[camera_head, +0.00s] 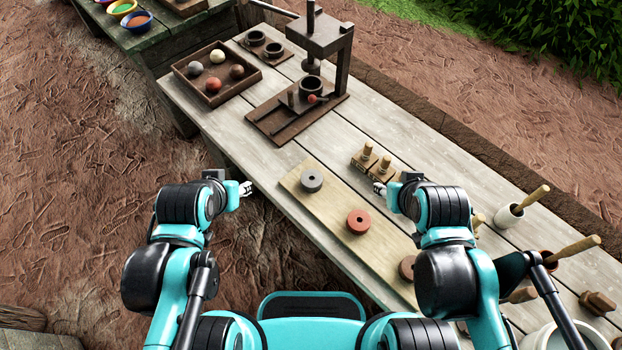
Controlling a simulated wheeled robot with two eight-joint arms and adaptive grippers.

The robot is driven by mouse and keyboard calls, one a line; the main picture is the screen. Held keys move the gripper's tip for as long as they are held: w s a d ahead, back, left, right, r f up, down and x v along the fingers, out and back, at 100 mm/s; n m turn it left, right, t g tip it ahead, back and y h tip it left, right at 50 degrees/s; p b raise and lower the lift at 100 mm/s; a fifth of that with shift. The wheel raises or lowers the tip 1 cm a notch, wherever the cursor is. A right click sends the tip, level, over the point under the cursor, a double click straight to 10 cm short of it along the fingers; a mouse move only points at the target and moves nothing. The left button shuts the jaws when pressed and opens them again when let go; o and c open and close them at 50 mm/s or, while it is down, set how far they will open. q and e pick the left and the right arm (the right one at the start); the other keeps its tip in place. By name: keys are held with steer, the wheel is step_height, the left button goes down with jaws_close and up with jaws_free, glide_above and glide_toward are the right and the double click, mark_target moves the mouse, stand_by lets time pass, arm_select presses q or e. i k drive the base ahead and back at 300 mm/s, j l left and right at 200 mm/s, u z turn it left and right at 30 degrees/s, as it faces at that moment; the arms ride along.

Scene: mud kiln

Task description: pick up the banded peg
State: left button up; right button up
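Several small wooden pegs stand at a wooden block (361,163) right of the table's middle. A farther peg (367,150) and a nearer peg (385,164) show clearly. Bands are too small to make out, so I cannot tell which one is the banded peg. My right gripper (378,187) is just in front of the block, apart from the pegs as far as I see. My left gripper (247,188) is off the table's near edge, with nothing visible in it. The fingers of both are too small to tell open from shut.
A pale board (337,204) carries a grey ring (312,181) and a red ring (358,221). A press (321,45) and a tray (228,94) of balls stand farther back. Pots with wooden-handled tools, one a white pot (508,216), stand at right.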

mark_target(383, 169)
steer(key=i+j+z, duration=0.25)
steer(key=j, duration=0.35)
steer(key=i+j+z, duration=0.15)
steer(key=i+j, duration=0.15)
steer(key=i+j+z, duration=0.15)
steer(key=j, duration=0.2)
